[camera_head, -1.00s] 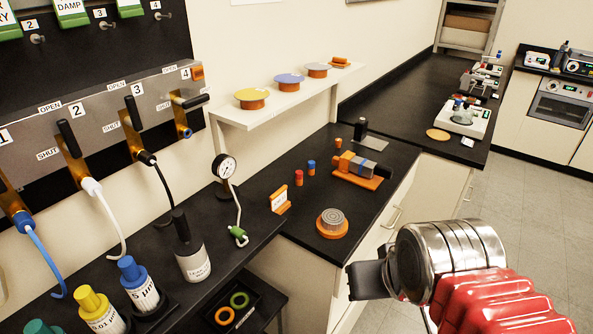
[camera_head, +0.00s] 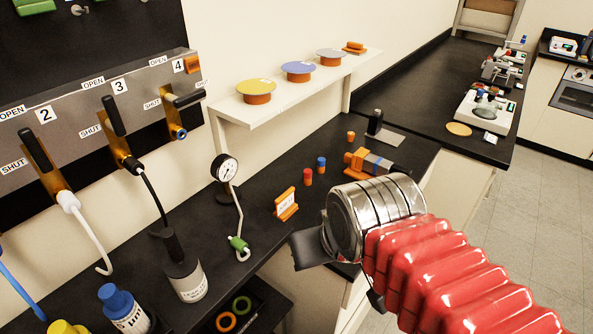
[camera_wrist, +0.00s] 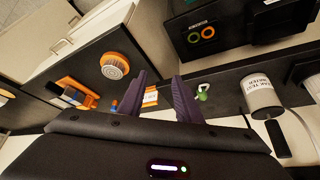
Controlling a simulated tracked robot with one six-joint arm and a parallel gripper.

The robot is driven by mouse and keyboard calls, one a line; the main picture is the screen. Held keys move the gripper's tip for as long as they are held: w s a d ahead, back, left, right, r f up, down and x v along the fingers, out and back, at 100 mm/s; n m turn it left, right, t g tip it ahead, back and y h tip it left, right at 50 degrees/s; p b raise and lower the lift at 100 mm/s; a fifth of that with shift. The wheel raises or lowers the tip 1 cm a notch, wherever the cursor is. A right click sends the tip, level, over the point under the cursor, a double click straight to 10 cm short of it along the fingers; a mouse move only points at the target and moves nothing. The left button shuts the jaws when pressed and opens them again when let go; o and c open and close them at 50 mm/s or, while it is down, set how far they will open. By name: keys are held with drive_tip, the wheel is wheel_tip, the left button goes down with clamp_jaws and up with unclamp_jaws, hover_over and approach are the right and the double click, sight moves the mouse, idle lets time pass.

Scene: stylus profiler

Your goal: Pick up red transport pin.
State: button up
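The red transport pin (camera_head: 308,177), a small red cylinder with an orange lower part, stands upright on the black bench. A similar blue pin (camera_head: 321,165) stands just behind it to the right. In the head view my gripper (camera_head: 306,250) is in front of and below the pins, apart from them. The wrist view shows its two dark fingers (camera_wrist: 158,82) spread with nothing held between them. An orange sign (camera_wrist: 151,97) shows between the fingers there. A small blue and orange thing (camera_wrist: 114,105) is beside the left finger; I cannot make out the red pin there.
The orange sign (camera_head: 286,204) stands left of the pins. A gauge with a bent tube (camera_head: 226,170) is farther left. An orange-and-grey device (camera_head: 368,162) lies to the right. A white shelf (camera_head: 228,112) overhangs the back. A round knurled orange piece (camera_wrist: 115,65) shows in the wrist view.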

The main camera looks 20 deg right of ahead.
drive_tip(key=shift+w+a, duration=0.15)
drive_tip(key=shift+o, duration=0.2)
drive_tip(key=shift+o, duration=1)
drive_tip(key=shift+w+r, duration=0.3)
drive_tip(key=shift+w, duration=0.2)
drive_tip(key=w+d, duration=0.4)
drive_tip(key=w, duration=0.6)
drive_tip(key=w+d+n, duration=0.1)
drive_tip(key=w+d, duration=0.3)
drive_tip(key=w, duration=0.6)
drive_tip(key=w+d+n+g+y, duration=0.1)
drive_tip(key=w+d, duration=0.4)
drive_tip(key=w, duration=0.6)
drive_tip(key=shift+r, duration=0.35)
